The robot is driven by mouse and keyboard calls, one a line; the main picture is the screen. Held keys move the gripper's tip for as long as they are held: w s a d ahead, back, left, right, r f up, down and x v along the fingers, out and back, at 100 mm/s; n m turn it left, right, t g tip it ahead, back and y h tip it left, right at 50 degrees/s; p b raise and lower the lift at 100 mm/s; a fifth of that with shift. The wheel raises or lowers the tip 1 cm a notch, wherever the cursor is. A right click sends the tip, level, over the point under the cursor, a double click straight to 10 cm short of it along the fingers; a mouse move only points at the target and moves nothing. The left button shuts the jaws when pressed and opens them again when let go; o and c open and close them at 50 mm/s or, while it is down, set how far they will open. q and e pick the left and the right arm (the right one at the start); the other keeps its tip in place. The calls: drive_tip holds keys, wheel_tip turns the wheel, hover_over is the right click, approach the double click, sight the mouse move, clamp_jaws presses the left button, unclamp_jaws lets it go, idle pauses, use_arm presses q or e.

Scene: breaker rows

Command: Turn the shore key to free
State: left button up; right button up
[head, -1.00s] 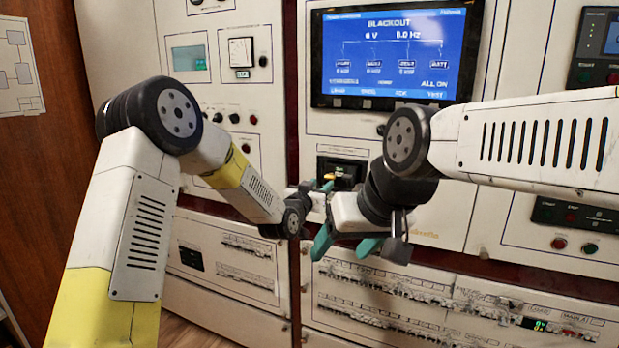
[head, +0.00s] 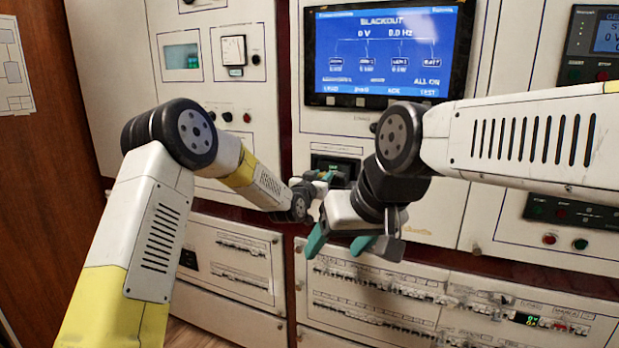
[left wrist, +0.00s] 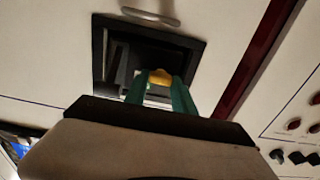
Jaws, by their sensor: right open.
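The shore key has a small yellow handle (left wrist: 160,77) in a dark square recess (left wrist: 188,42) of the panel. In the head view the recess (head: 345,165) is partly hidden by my arms. My left gripper (left wrist: 161,84) has its green fingertips at the two sides of the yellow handle and looks closed on it. In the head view my left gripper (head: 323,176) is at the recess, small and partly covered. My right gripper (head: 335,250) is open and empty, in front of the panel below the recess. Any markings by the key are not readable.
A blue screen (head: 385,50) reading BLACKOUT is above the recess. Breaker rows (head: 375,285) run along the lower panel. A silver handle or loop (left wrist: 151,17) is close to the recess. My right forearm crosses the panel close to my left gripper.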

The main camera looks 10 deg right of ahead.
use_arm(q)
drive_tip(key=shift+n, duration=0.3)
clamp_jaws()
drive_tip(key=n, duration=0.3)
drive_tip(key=shift+a, duration=0.15)
drive_tip(key=n, duration=0.5)
drive_tip(key=shift+w+f, duration=0.1)
drive_tip(key=n, duration=0.4)
drive_tip(key=shift+a+f+n, duration=0.1)
drive_tip(key=shift+n, duration=0.3)
drive_tip(key=n, duration=0.4)
drive_tip(key=shift+f, duration=0.1)
drive_tip(key=shift+n, duration=0.4)
drive_tip(key=o, duration=0.9)
unclamp_jaws()
drive_tip(key=shift+c, duration=0.2)
